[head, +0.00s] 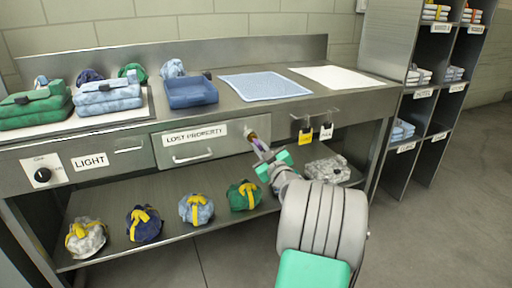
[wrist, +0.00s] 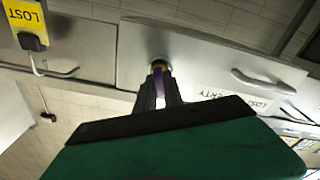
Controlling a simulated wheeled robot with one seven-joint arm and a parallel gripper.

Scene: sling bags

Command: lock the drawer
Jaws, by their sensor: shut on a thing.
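The drawer labelled LOST PROPERTY (head: 183,153) is in the counter front and looks closed. It has a bar handle, also seen in the wrist view (wrist: 262,80). At the upper right of its front is a round lock (head: 249,133), which shows in the wrist view (wrist: 159,62). My gripper (head: 261,146) is in front of the lock, its fingers (wrist: 160,92) shut on a small purple-headed key (wrist: 159,84). The key points at the lock and its brass tip meets it. I cannot tell how deep it sits or whether it is turned.
To the right, a yellow tag (head: 305,136) and a white tag (head: 326,132) hang from hooks. Bags (head: 197,208) with yellow straps lie on the lower shelf. A blue tray (head: 190,92) and a blue mat (head: 263,86) are on the counter. Cubbies (head: 412,105) stand at right.

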